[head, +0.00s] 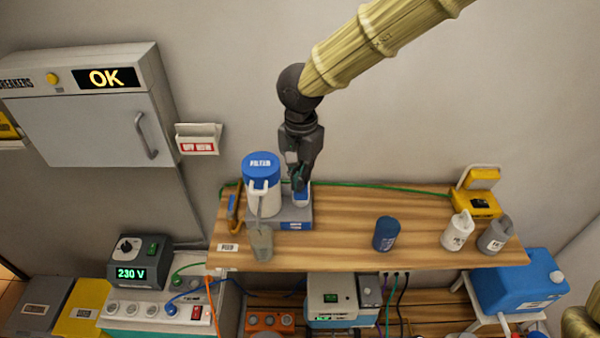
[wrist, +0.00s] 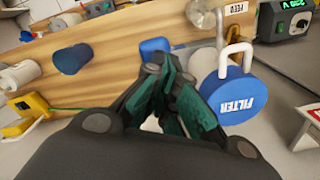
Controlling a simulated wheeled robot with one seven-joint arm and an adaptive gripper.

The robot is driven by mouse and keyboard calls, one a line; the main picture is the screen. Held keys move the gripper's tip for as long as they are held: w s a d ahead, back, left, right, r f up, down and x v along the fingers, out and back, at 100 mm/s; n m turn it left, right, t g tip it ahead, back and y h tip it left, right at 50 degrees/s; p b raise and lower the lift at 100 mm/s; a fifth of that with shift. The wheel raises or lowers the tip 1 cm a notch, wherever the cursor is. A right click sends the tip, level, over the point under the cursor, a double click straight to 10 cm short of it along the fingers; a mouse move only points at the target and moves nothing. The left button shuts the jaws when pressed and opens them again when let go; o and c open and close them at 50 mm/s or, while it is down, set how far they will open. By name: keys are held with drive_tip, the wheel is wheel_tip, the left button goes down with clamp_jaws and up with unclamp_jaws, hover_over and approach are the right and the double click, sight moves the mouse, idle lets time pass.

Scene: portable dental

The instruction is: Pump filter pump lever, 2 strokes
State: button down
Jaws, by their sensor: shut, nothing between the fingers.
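The filter (head: 263,198) is a white cylinder with a blue lid marked FILTER, standing on the left part of the wooden shelf. In the wrist view my gripper (wrist: 165,65) is left of the lid and apart from the white loop.
A blue cup (head: 385,234), two jugs (head: 457,232) and a yellow case (head: 474,205) stand farther right. The shelf is clear between the small container and blue cup. A breaker cabinet (head: 90,115) hangs at left.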

drive_tip(key=shift+f, duration=2.35)
drive_tip(key=shift+r, duration=0.1)
drive_tip(key=shift+r+p, duration=2.6)
drive_tip(key=shift+p, duration=0.35)
drive_tip(key=shift+r+p, duration=0.9)
drive_tip(key=shift+r, duration=0.4)
drive_tip(key=shift+f, duration=0.2)
